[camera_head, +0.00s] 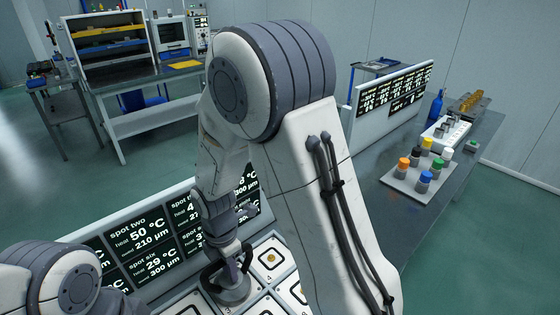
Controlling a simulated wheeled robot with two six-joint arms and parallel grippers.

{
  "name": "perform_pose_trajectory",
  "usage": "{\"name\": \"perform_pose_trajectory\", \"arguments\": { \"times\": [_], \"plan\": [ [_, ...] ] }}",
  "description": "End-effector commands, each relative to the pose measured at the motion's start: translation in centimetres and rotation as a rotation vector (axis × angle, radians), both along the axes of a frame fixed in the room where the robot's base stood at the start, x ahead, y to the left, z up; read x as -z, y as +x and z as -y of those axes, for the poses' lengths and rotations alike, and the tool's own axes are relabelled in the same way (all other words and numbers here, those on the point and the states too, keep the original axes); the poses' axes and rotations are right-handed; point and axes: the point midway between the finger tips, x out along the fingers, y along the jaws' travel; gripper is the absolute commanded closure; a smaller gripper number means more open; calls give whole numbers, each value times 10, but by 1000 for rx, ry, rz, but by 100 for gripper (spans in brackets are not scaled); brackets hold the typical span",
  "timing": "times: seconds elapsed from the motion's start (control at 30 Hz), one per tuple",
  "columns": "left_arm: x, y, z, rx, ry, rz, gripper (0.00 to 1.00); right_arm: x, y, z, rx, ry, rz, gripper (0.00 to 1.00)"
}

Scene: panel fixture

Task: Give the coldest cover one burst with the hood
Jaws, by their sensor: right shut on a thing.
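My right gripper (228,262) is shut on the hood (236,289), a grey round body with a dark loop handle. The hood is over the white covers at the bottom of the view; I cannot tell if it touches one. A white cover with a yellow centre (270,259) lies right of it. The readout board (150,243) behind shows spot two at 50 °C, 210 µm and spot six at 29 °C, 300 µm. Other readings are cut off or hidden by my right arm. My left arm shows at lower left; its gripper is out of view.
A side table (466,170) at right bears a tray (404,178) of coloured-top jars, a white rack (440,133), a blue bottle (436,106) and another readout board (392,98). A workbench (150,75) stands at the back left. Open green floor lies between.

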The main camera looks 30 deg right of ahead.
Motion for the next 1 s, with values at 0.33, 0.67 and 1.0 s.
{"name": "perform_pose_trajectory", "arguments": {
  "times": [0.33,0.67,1.0],
  "plan": [
    [-37,0,0,0,0,0,10,-41,3,-1,1,2,11,100],
    [-63,0,0,0,0,0,10,-68,4,-1,1,2,13,100],
    [-61,0,0,0,0,0,10,-67,4,-1,1,2,13,100]
  ]
}}
